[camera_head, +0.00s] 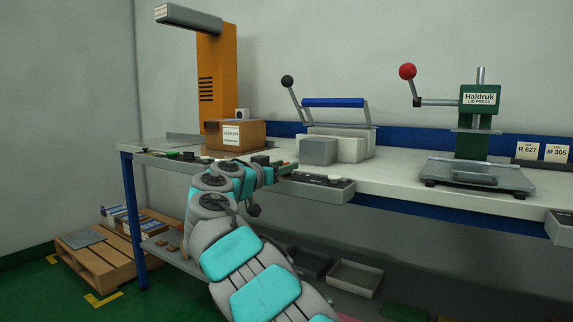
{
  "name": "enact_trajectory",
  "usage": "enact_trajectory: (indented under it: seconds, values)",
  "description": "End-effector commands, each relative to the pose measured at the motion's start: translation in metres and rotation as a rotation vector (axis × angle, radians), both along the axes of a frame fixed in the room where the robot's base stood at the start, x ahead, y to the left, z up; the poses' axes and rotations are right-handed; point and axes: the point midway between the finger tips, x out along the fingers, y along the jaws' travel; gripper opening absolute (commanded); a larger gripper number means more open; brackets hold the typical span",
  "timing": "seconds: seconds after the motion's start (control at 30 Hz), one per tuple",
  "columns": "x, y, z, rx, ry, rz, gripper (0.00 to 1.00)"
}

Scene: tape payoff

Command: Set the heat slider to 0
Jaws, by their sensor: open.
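A grey control box (320,190) is set at the bench's front edge, below the sealer with the blue bar. Its top has a dark strip with a small pale knob (334,178), which may be the heat slider. Its scale and setting are too small to read. My gripper (284,168) is at the left end of this box, open, with nothing seen in it. My arm comes up from the bottom of the picture and hides part of the bench edge. I cannot tell whether the fingers touch the box.
A cardboard box (237,136) and orange machine (217,75) stand left. A green lid press (479,122) stands right. Bare bench top (400,178) lies between sealer and press.

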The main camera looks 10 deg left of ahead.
Motion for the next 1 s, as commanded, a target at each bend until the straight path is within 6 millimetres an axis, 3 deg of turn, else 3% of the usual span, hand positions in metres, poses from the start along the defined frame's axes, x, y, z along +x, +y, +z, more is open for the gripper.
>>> enact_trajectory:
  seconds: [0.17,0.47,0.87,1.0]
  values:
    - [0.0119,-0.0039,-0.0008,0.001,0.002,0.000,0.45]
    - [0.0135,-0.0046,-0.0005,-0.001,0.000,0.001,0.45]
    - [0.0135,-0.0047,-0.0004,0.000,0.000,0.001,0.02]
    - [0.0135,-0.0047,-0.0004,0.000,0.000,0.001,0.00]
